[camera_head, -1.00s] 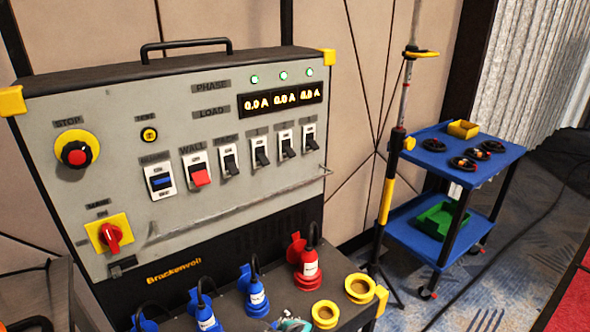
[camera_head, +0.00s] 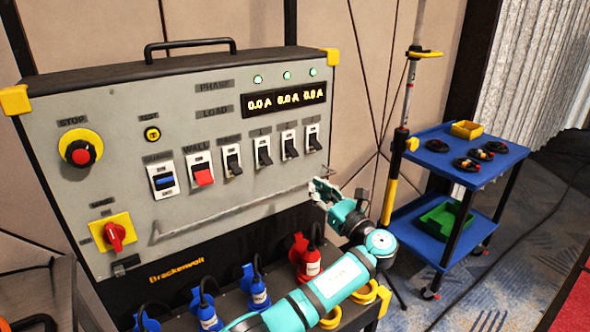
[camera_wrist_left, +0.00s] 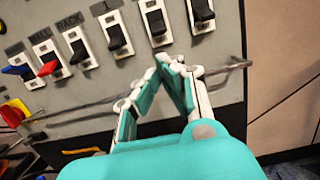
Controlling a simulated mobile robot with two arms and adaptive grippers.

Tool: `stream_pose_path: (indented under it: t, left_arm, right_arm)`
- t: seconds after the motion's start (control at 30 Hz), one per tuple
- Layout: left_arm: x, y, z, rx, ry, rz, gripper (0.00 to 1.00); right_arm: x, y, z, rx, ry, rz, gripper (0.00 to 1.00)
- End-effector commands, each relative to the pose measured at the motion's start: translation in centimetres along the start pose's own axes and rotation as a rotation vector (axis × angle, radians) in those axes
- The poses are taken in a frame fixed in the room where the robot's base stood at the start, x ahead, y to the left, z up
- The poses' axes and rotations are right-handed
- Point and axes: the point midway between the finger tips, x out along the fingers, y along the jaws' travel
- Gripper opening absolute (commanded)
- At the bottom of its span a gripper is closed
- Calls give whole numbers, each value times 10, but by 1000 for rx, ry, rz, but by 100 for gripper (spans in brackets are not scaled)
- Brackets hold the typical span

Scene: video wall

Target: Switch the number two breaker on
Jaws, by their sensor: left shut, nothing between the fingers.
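The grey panel (camera_head: 130,105) carries a row of breakers with small levers. The fifth from the left, second of the three at the right end, seems to be the number two breaker (camera_head: 289,145); its label is too small to read. Its black lever points down, and it also shows in the left wrist view (camera_wrist_left: 157,22). My left gripper (camera_head: 319,187) is shut and empty, below and right of this breaker near the panel's lower right edge. In the left wrist view its fingertips (camera_wrist_left: 172,66) meet below the breaker row, apart from the levers. My right gripper is not in view.
A thin metal rail (camera_head: 225,213) crosses the panel below the breakers, close to my left fingers. Blue and red plugs (camera_head: 309,265) stand on the ledge below. A blue cart (camera_head: 485,178) and a tall stand are at the right.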

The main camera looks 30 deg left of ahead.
Motion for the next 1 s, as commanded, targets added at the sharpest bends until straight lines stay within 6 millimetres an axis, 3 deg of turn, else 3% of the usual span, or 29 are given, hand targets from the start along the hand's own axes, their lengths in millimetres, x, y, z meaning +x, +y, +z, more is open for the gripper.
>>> stream_pose_path:
  t: [0.33, 0.7, 1.0]
  left_arm:
    - [8, 1, 0, -3, 2, 1, 0]
    - [72, 1, 0, -3, 3, 1, 0]
    - [99, 0, -2, -5, 5, -2, 0]
  right_arm:
    - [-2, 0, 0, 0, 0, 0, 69]
    - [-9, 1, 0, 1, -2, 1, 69]
    - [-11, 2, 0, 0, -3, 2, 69]
